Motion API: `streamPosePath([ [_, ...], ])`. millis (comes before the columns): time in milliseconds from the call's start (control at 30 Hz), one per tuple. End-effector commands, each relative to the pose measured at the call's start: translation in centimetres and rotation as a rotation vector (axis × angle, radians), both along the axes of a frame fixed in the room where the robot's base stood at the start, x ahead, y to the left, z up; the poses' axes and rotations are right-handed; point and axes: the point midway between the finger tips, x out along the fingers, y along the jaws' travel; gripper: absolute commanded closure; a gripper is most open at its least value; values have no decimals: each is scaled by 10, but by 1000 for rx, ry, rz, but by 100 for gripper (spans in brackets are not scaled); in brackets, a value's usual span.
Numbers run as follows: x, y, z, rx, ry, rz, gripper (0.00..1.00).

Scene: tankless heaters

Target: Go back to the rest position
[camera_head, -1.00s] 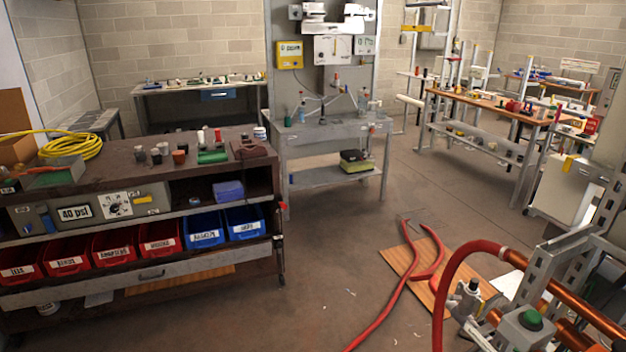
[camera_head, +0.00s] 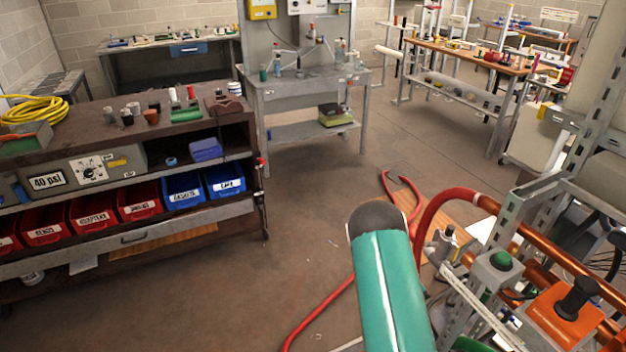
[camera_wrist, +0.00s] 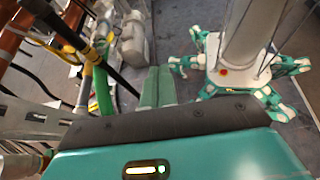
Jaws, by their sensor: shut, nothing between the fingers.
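My gripper (camera_wrist: 157,87) shows in the wrist view, with its two green-grey fingers side by side and nothing between them. Its dark mounting edge and teal body fill the lower part of that view. My own white column and teal legs stand to the right of the fingers. In the head view, a teal and white link of my arm (camera_head: 385,285) rises from the bottom edge, right of centre. The fingers cannot be made out in the head view.
A pipe rig with copper pipes (camera_head: 575,285) and an orange valve block (camera_head: 562,318) stands close at the right. A red hose (camera_head: 318,312) lies on the floor. A shelf cart (camera_head: 130,232) with red and blue bins stands left. Floor between is open.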

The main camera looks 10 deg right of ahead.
Motion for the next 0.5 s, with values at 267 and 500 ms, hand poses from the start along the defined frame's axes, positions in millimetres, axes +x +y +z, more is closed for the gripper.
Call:
streamPosePath([
  [267, 31, 40, 89, 18, -281, -40, 100],
  [500, 40, 78, 161, 42, -511, -67, 100],
])
